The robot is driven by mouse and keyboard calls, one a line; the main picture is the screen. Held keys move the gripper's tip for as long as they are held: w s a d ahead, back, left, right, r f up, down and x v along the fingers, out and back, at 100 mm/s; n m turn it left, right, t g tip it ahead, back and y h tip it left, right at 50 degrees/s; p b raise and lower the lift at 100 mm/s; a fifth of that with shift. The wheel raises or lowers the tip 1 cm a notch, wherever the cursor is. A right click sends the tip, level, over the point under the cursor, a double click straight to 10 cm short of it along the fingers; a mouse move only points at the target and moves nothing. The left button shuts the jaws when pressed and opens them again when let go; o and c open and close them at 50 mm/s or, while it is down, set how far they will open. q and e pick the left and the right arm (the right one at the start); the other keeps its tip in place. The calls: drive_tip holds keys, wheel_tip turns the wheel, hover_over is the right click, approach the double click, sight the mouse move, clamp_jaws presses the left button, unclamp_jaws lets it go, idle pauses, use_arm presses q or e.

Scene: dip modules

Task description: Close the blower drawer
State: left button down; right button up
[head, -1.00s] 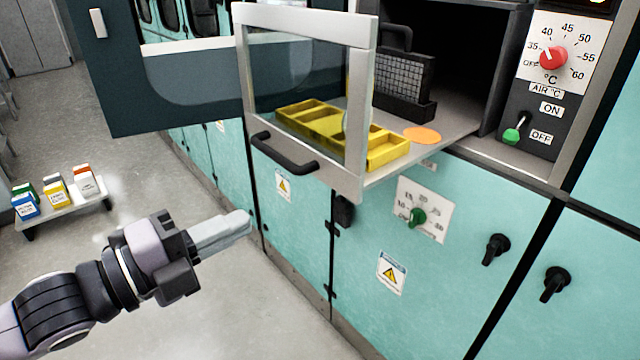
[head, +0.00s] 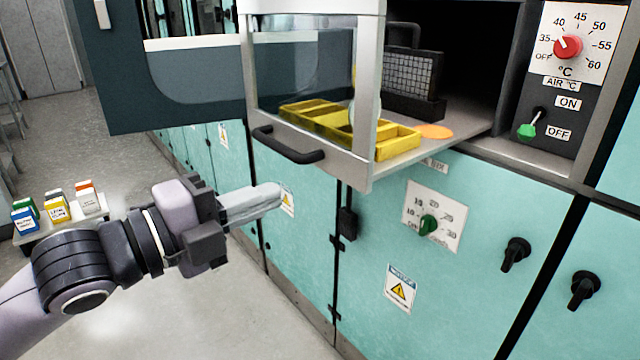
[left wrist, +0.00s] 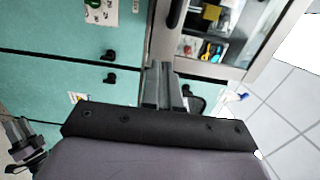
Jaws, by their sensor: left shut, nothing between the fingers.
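The blower drawer (head: 372,100) is pulled out of its dark cavity in the teal machine. It has a clear front in a pale frame. A dark bar handle (head: 287,146) sits low on that front, and the handle also shows in the left wrist view (left wrist: 174,14). Inside are a yellow tray (head: 396,142), a dark block with a grid face (head: 405,78) and an orange disc (head: 434,131). My left gripper (head: 279,193) is shut and empty, below the handle and apart from it. It also shows in the left wrist view (left wrist: 160,66).
A dark door panel (head: 175,85) stands open at the left of the drawer. A control panel with a red knob (head: 568,46) and a green switch (head: 527,130) is at the right. Black knobs (head: 515,253) stick out below. A low cart (head: 35,236) with small boxes stands on the floor at left.

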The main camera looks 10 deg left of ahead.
sight(338, 169)
use_arm(q)
drive_tip(key=p+x, duration=0.1)
drive_tip(key=x, duration=0.6)
drive_tip(key=shift+w+d+r+p, duration=0.1)
drive_tip(key=shift+w+d+p, duration=0.15)
drive_tip(key=shift+p, duration=0.15)
drive_tip(key=shift+x, duration=0.8)
drive_tip(key=shift+w, duration=0.1)
